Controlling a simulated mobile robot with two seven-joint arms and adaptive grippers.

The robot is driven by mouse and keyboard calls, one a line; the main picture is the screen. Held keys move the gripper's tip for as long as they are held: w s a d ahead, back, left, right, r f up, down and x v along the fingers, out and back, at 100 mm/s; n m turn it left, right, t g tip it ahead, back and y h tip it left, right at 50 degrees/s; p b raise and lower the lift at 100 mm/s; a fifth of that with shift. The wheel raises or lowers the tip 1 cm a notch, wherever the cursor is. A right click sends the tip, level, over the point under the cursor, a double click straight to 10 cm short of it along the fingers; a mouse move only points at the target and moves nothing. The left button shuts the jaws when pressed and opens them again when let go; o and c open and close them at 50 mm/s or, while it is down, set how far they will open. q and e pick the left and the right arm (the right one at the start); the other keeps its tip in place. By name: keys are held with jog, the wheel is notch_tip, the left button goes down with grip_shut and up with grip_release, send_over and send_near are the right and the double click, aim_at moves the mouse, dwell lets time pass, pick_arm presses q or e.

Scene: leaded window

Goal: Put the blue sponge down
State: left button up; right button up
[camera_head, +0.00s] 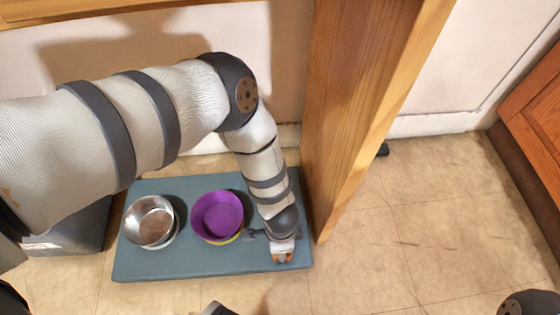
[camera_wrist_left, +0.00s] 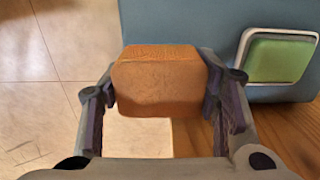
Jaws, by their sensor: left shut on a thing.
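My left gripper (camera_head: 283,256) is over the right front part of the blue-grey mat (camera_head: 170,271). In the left wrist view my left gripper (camera_wrist_left: 160,90) is shut on an orange-brown, sponge-like block (camera_wrist_left: 158,82), with a finger on each side of it. A bit of orange, probably this block, shows at the fingertips in the head view. I see no blue sponge in either view. I cannot tell whether the block touches the mat. My right gripper does not show.
A purple bowl (camera_head: 217,214) and a shiny metal bowl (camera_head: 150,221) stand on the mat, left of the gripper. A green pad in a white frame (camera_wrist_left: 281,58) shows in the wrist view. A wooden panel (camera_head: 352,110) rises right of the mat. Tiled floor (camera_head: 430,230) is clear farther right.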

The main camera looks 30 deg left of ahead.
pick_arm(q)
jog(key=f+b, duration=0.3)
jog(key=f, duration=0.1)
jog(key=shift+w+a+f, duration=0.1)
jog(key=shift+w, duration=0.25)
jog(key=o, duration=1.4)
jog(key=shift+o, duration=0.2)
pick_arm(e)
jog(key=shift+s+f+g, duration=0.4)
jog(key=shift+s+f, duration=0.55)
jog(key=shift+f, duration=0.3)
